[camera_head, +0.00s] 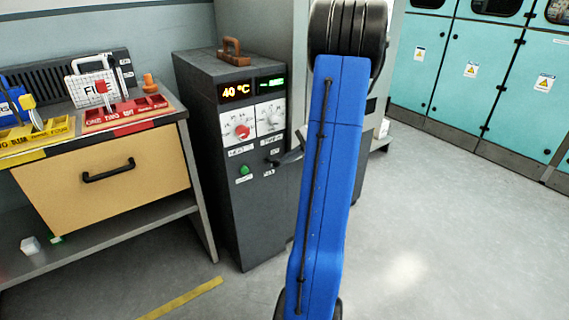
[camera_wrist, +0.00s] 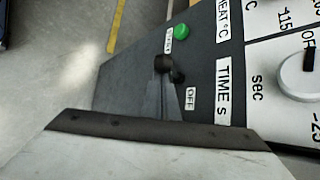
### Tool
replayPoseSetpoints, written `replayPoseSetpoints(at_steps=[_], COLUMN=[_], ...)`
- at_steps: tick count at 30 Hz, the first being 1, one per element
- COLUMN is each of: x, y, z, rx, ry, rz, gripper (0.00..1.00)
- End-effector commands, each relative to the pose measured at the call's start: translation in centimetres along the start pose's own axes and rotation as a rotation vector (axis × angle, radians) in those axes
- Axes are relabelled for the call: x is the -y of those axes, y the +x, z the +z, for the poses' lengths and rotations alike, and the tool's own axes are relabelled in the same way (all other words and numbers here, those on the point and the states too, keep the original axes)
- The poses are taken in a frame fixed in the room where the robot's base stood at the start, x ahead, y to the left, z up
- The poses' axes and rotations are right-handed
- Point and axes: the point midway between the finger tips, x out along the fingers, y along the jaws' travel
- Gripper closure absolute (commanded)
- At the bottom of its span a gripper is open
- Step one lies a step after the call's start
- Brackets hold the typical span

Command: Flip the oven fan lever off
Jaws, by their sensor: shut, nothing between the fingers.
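The oven (camera_head: 217,150) is a dark grey cabinet left of my blue arm in the head view. Its small black fan lever (camera_head: 271,162) is on the front, low on the panel to the right of a green button. In the wrist view the lever (camera_wrist: 166,65) is near the middle, between a partly covered label and the OFF label (camera_wrist: 191,98). My gripper (camera_wrist: 166,84) is shut and empty, its grey fingertips right at the lever; I cannot tell whether they touch. In the head view my arm partly hides the gripper (camera_head: 288,158).
The display reads 40 °C. A workbench with a drawer (camera_head: 105,172) stands left, teal cabinets (camera_head: 455,75) at the back right. Floor right of my arm is clear.

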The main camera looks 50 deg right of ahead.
Motion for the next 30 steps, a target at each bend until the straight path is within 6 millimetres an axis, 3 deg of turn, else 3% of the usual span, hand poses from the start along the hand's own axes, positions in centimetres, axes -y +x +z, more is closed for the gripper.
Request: replayPoseSetpoints(at_steps=[30], x=[1.4], y=[-1.3], z=[1.2], rx=[0.005], ry=[-0.004], rz=[-0.001], gripper=[1.00])
